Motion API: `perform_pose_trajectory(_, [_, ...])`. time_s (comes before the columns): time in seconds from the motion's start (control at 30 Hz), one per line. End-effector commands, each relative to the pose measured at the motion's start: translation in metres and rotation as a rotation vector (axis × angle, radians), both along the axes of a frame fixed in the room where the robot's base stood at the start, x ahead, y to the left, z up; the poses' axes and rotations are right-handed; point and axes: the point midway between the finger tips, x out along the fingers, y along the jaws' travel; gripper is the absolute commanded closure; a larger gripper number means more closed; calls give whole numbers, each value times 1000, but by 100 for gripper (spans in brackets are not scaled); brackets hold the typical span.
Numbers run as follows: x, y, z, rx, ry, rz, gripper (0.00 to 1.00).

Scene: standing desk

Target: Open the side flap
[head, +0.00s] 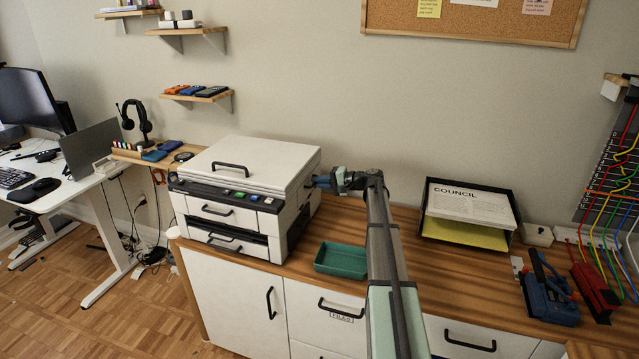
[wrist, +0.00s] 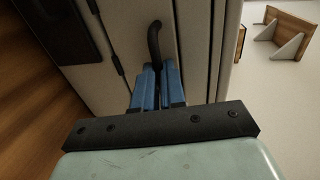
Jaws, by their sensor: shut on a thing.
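A white printer (head: 247,185) with a lid on top and drawers in front stands on the wooden counter. Its side flap (wrist: 188,40) fills the middle of the wrist view and carries a dark curved handle (wrist: 154,42). The flap looks flush with the printer's side. My gripper (head: 318,182) is at the printer's right side in the head view. In the wrist view its blue fingers (wrist: 157,88) are shut on the lower part of the handle. In the head view my gripper and wrist partly hide the flap.
A green tray (head: 341,261) sits on the counter in front of the printer's right side. A black paper tray (head: 468,212) with papers stands further right. Bare counter (head: 408,220) lies between the printer and the paper tray.

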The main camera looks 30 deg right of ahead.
Motion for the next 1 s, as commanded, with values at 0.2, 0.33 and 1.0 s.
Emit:
perform_pose_trajectory(0.2, [0,0,0,2,-2,0,100])
perform_pose_trajectory(0.33, [-1,-1,-1,12,-11,0,100])
perform_pose_trajectory(1.0, [-13,-14,-17,199,-198,2,100])
